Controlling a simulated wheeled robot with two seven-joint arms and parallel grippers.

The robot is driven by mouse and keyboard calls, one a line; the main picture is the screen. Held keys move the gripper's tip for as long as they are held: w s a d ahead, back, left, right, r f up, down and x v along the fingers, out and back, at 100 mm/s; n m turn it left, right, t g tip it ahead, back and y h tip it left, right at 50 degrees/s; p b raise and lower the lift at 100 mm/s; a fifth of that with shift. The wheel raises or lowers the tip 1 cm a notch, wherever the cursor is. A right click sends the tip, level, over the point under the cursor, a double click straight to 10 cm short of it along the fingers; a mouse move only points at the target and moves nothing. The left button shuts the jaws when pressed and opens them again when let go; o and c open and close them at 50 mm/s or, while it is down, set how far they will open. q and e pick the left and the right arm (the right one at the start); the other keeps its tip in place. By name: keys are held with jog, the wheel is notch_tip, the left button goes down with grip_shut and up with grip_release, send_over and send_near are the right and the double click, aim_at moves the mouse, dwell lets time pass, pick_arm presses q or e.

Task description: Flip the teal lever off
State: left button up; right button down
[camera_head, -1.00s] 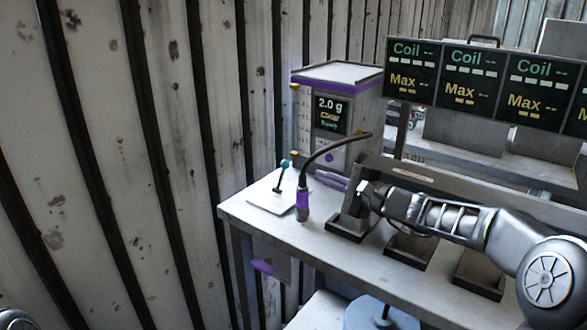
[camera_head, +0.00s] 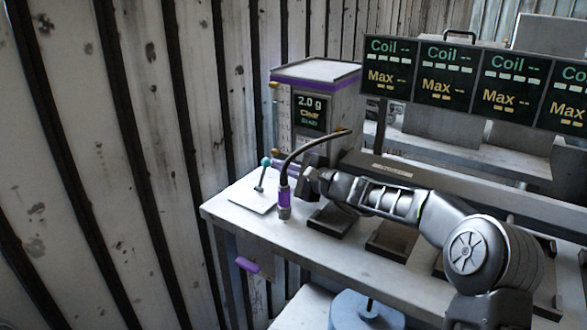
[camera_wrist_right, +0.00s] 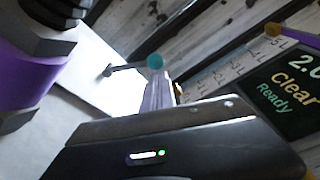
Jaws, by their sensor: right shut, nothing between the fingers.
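The teal lever has a teal ball knob (camera_head: 266,161) on a thin dark stem, which rises from a white base plate (camera_head: 252,195) at the table's left end. The stem stands tilted slightly to the right in the head view. In the right wrist view the teal knob (camera_wrist_right: 155,61) is just beyond my fingertips, and the stem slants down to the left. My right gripper (camera_wrist_right: 158,92) is shut and empty, pointing at the lever. In the head view its fingers are partly hidden behind the purple-banded hose end. I cannot tell whether they touch the knob.
A dark hose with a purple-banded end (camera_head: 284,197) stands close beside the lever and my right gripper. A dispenser box (camera_head: 340,85) with a "2.0 g" display is behind. Dark trays (camera_head: 391,241) line the table. Coil screens (camera_head: 447,80) stand at the back right.

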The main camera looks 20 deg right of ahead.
aim_at(267, 164)
jog(key=shift+x, duration=0.75)
jog(key=shift+f+b, duration=0.1)
jog(key=shift+b, duration=0.2)
jog(key=n+b, duration=0.1)
jog(key=b, duration=0.2)
jog(key=s+a+n+b, duration=0.1)
jog(key=b, duration=0.3)
jog(key=n+b, duration=0.1)
jog(key=b, duration=0.2)
jog(key=shift+s+a+r+n+t+b, duration=0.2)
jog(key=shift+a+r+n+t+b, duration=0.05)
jog(key=shift+r+n+t+b, duration=0.1)
jog(key=b, duration=0.1)
jog(key=r+n+b, duration=0.1)
jog(key=b, duration=0.1)
jog(key=shift+s+a+n, duration=0.25)
jog(key=shift+s+a, duration=0.05)
jog(key=shift+a, duration=0.1)
jog(key=shift+s+a+r+n+b, duration=0.2)
jog(key=shift+r+n+b, duration=0.2)
jog(key=shift+b, duration=0.4)
